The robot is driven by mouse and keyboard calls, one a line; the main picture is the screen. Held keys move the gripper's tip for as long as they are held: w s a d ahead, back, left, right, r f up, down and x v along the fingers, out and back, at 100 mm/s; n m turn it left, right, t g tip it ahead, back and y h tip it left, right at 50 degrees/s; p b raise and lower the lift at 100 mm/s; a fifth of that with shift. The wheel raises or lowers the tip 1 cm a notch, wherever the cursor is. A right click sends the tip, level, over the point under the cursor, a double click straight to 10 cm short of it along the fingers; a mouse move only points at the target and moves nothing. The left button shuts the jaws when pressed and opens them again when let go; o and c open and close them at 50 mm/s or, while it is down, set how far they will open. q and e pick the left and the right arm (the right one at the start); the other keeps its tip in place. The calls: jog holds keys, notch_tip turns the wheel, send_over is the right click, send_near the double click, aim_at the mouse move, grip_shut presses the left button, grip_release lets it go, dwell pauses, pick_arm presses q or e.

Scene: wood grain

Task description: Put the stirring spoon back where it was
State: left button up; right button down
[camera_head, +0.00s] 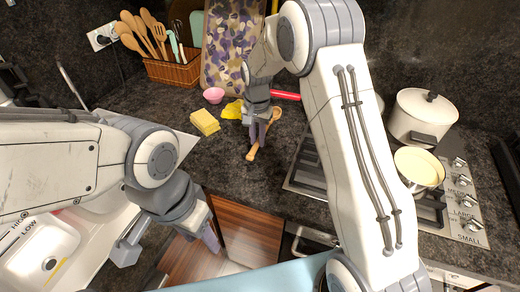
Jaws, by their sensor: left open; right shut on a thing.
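The wooden stirring spoon (252,153) is at the dark countertop in the middle of the head view. My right gripper (259,130) is shut on it, fingers pointing down. One end of the spoon shows below the fingers and another part shows to their right; the middle is partly hidden by the fingers. I cannot tell whether the spoon touches the counter. My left gripper (168,244) is open and empty, low in the view in front of the counter. A wicker basket (173,74) with several wooden utensils stands at the back left.
A yellow sponge (205,122), yellow cloth (232,109) and pink bowl (214,95) lie near my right gripper. A patterned board (222,75) leans behind. A white pot (423,118) and an open pan (419,167) stand at the stove, right. The sink (40,250) is at left.

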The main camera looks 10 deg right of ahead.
aim_at(257, 159)
notch_tip(257, 159, down, 2)
jog(key=shift+a+f, duration=0.15)
jog(key=shift+f+p, duration=0.6)
jog(key=shift+f, duration=1.4)
jog(key=c, duration=0.8)
grip_release()
jog(key=shift+r, duration=0.1)
